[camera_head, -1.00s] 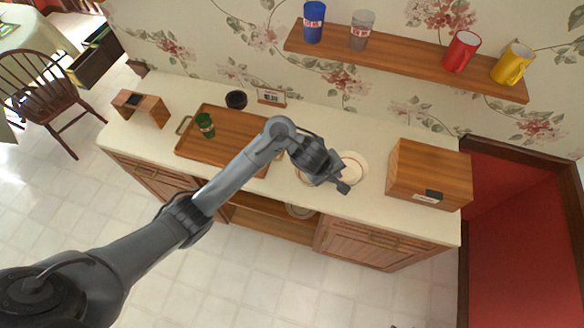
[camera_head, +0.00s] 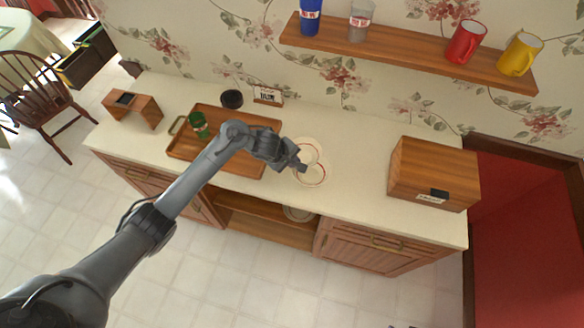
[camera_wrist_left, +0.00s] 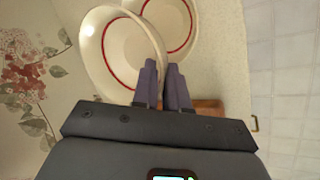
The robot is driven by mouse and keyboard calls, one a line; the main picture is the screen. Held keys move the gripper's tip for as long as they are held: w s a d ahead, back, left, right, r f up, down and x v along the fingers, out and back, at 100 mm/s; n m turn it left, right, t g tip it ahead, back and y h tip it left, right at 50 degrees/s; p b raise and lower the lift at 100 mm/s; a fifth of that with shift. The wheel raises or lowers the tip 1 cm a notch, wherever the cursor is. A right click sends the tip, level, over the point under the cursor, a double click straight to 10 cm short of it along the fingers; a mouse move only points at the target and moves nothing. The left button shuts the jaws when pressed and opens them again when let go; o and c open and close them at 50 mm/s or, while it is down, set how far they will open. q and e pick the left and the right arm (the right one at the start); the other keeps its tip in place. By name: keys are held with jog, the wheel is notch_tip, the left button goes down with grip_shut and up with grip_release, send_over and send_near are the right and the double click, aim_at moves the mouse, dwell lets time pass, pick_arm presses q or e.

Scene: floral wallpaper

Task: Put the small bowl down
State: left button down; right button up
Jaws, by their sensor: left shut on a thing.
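The small bowl (camera_head: 308,145) is white with a red ring. My left gripper (camera_head: 302,166) is shut on its rim. The wrist view shows the bowl (camera_wrist_left: 90,48) tilted left of the fingers (camera_wrist_left: 163,72), with the rim between them. A second white dish with a red ring (camera_head: 318,180) is behind or below it over the counter, partly covered; it also shows in the wrist view (camera_wrist_left: 178,12). I cannot tell whether the bowl touches it. My right gripper is not in view.
A wooden tray (camera_head: 245,166) with a green cup (camera_head: 199,124) is left of the dishes. A wooden box (camera_head: 432,172) stands to the right. The counter (camera_head: 360,185) is clear between the dishes and box. A shelf with cups (camera_head: 420,58) is above.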

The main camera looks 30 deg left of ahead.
pick_arm(q)
notch_tip(320, 180, down, 4)
jog(key=shift+w+a+f+b, duration=0.1)
jog(key=shift+b, duration=0.5)
jog(key=shift+f, duration=0.15)
jog(key=shift+f, duration=0.35)
jog(key=c, duration=1.1)
grip_release()
jog(key=shift+f, duration=0.1)
jog(key=shift+c, duration=0.2)
